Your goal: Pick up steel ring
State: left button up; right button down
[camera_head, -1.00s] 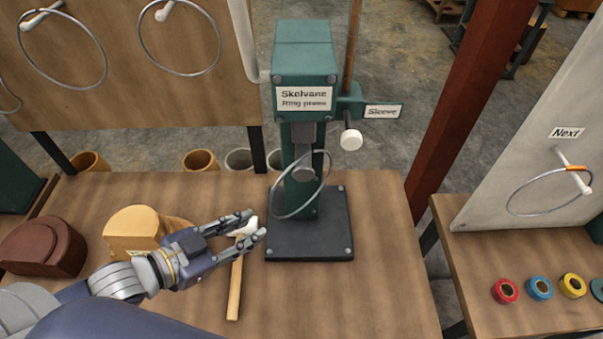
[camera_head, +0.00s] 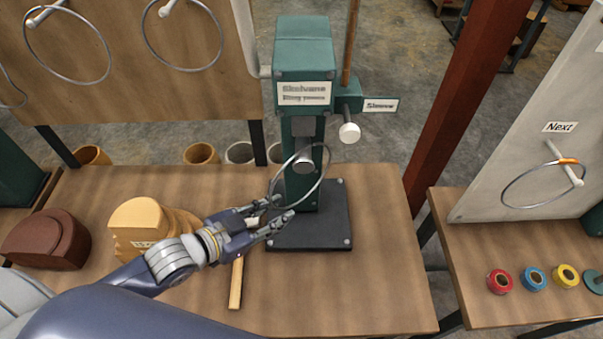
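A steel ring (camera_head: 323,175) hangs tilted on the green ring press (camera_head: 304,55), around or against its short grey peg, above the black base plate (camera_head: 325,228). My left gripper (camera_head: 287,207) is open, its two fingers pointing right at the lower left part of this ring. I cannot tell whether a finger touches it. Other steel rings hang from pegs on the wooden board, one at the left (camera_head: 108,62) and one nearer the middle (camera_head: 222,42). Another ring with an orange mark (camera_head: 508,193) hangs on the pale "Next" board. My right gripper is not in view.
A wooden-handled hammer (camera_head: 236,283) lies partly hidden under my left gripper. Tan wooden forms (camera_head: 137,222) and a brown form (camera_head: 50,240) stand at the left. Coloured tape rolls (camera_head: 499,281) sit on the right table. The front right of the bench is clear.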

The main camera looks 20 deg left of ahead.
pick_arm(q)
jog(key=shift+x, duration=1.25)
jog(key=shift+s, duration=0.1)
grip_shut()
